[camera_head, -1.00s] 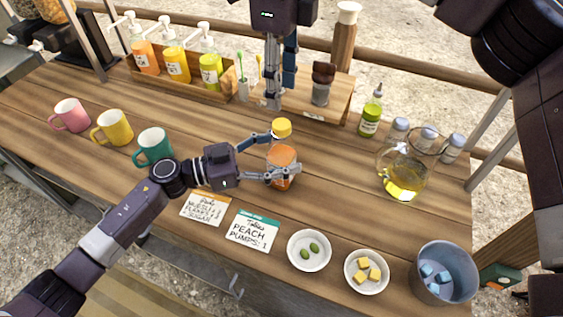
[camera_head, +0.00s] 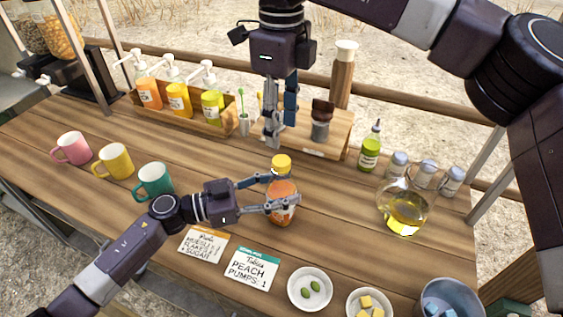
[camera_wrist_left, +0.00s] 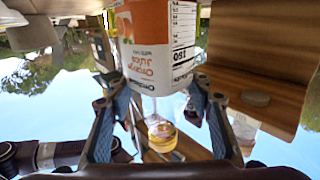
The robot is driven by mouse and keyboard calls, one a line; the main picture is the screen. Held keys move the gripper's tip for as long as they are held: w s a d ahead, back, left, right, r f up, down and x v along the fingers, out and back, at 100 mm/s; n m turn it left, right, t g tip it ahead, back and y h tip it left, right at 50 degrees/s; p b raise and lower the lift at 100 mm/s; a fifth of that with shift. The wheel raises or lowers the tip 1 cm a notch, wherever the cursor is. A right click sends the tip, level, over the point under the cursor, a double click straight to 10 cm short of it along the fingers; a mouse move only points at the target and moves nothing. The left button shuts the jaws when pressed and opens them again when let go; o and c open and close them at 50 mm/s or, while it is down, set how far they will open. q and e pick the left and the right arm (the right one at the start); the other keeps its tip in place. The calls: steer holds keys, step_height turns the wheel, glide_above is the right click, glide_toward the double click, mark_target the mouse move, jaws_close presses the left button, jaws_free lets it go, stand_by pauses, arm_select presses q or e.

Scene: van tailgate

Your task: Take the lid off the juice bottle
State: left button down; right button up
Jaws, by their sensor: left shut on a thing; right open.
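The juice bottle (camera_head: 281,203) stands upright on the wooden table, orange inside, with a yellow lid (camera_head: 281,163) on top. My left gripper (camera_head: 282,192) is shut around the bottle's body from the left, below the lid. In the left wrist view the bottle's orange juice label (camera_wrist_left: 150,45) shows between the fingers (camera_wrist_left: 160,100). My right gripper (camera_head: 279,125) points down, open and empty, in the air above and behind the lid. The lid is apart from the right fingers, as far as I can tell.
A pump bottle rack (camera_head: 185,112) and a wooden stand (camera_head: 325,135) are at the back. Mugs (camera_head: 115,161) stand at left, a glass pitcher (camera_head: 403,212) at right. Cards (camera_head: 252,266) and small bowls (camera_head: 309,289) lie in front.

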mark_target(281, 160)
steer(key=m, duration=0.4)
steer(key=shift+m, duration=0.3)
steer(key=m, duration=1.8)
steer(key=shift+m, duration=0.3)
steer(key=m, duration=0.7)
steer(key=shift+f, duration=0.5)
step_height(281, 160, down, 7)
